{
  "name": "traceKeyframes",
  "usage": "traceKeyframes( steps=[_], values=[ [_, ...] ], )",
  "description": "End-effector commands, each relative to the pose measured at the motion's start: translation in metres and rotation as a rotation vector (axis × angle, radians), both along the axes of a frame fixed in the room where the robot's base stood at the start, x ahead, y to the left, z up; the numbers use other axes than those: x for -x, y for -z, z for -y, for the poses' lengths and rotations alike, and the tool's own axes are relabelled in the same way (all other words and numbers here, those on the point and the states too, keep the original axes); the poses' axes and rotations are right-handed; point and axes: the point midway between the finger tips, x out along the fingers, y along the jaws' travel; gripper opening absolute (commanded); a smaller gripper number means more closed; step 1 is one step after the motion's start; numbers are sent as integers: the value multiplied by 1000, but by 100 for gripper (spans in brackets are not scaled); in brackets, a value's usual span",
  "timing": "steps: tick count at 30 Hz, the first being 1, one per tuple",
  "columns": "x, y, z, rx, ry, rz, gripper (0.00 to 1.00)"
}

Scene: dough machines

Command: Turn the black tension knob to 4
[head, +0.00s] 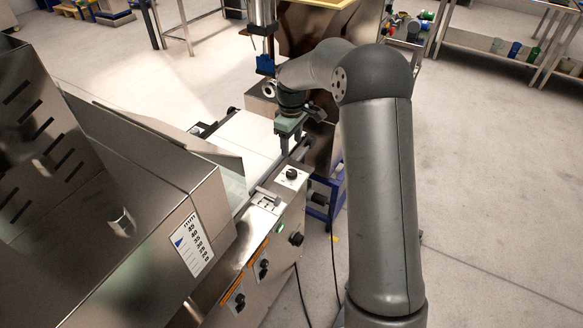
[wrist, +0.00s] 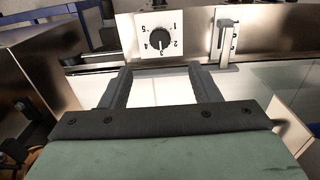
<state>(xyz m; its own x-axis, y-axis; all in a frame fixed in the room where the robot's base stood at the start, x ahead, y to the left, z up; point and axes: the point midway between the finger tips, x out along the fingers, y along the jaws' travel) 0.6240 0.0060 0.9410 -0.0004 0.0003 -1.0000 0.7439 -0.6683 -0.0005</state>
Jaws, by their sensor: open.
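The black tension knob (wrist: 160,39) sits on a white plate marked 1 to 5 in the wrist view. Its pale pointer mark appears to face the 3. The knob also shows small in the head view (head: 291,174), on the top of the machine's near rail. My gripper (wrist: 160,73) is open and empty, its two dark fingers spread apart. In the wrist view the knob lies beyond the fingertips, roughly centred between them. In the head view my gripper (head: 289,150) hangs above and slightly behind the knob, apart from it.
A lever (wrist: 225,36) on a slotted plate stands right of the knob in the wrist view. The white conveyor belt (head: 240,134) lies behind the rail. Several other black knobs, one of them near the front corner (head: 296,239), are on the machine's front face.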

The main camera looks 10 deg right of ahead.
Motion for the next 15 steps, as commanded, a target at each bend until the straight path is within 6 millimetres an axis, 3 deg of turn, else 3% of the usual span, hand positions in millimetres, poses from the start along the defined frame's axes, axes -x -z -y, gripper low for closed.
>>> traceKeyframes(
  steps=[9, 15],
  values=[
    [1, 69, 0, 0, 1, -5, 56],
    [1, 102, 0, 0, 1, -3, 56]
  ],
)
